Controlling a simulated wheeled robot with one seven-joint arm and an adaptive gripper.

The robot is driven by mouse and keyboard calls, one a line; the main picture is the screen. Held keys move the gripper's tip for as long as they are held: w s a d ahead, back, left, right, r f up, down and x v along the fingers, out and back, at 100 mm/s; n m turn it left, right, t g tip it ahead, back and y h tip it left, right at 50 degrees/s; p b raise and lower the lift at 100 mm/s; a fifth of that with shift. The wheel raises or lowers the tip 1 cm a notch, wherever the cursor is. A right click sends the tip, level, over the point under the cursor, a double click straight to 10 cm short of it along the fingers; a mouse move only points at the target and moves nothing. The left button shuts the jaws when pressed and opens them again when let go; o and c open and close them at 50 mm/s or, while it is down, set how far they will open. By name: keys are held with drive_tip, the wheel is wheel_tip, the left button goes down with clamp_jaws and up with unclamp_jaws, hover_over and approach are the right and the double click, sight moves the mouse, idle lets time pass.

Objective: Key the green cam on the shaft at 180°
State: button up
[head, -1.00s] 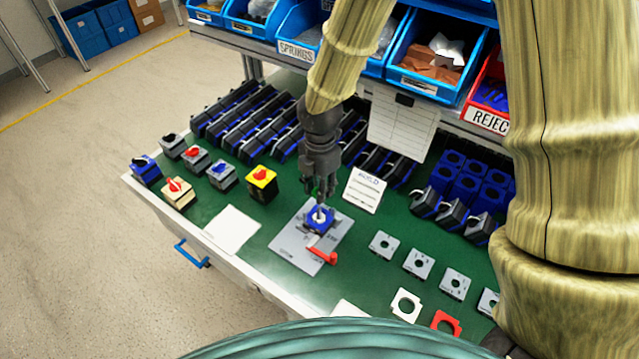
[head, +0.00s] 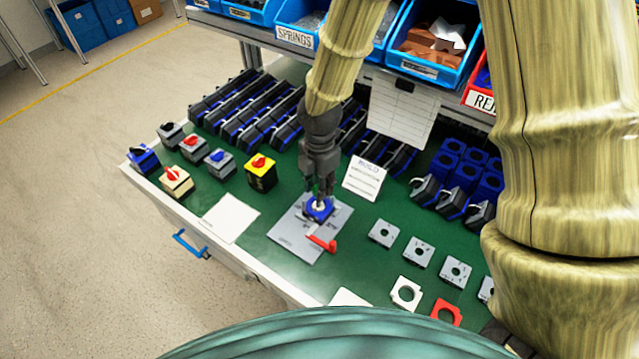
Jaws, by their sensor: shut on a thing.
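My gripper (head: 319,196) points down over the blue switch housing (head: 312,215) on the grey fixture plate (head: 295,236). Its fingers are shut on a small part that they mostly hide. A white piece (head: 319,206), at the shaft's place, shows right under the fingertips in the middle of the housing. I cannot make out a green cam or its angle; the fingers and the small scale hide it. A red lever (head: 321,243) sticks out at the front of the fixture.
Finished switches, one a yellow box (head: 261,172), stand at left beside a blank sheet (head: 230,218). A build card (head: 364,178) stands behind right. Grey plates (head: 419,254) lie at right; black-and-blue modules (head: 240,110) and parts bins (head: 430,45) are behind.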

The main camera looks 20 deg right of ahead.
drive_tip(key=shift+f+b, duration=0.5)
drive_tip(key=shift+f, duration=0.65)
drive_tip(key=o, duration=0.8)
drive_tip(key=shift+c, duration=0.2)
drive_tip(key=shift+r, duration=0.1)
wheel_tip(320, 180, up, 12)
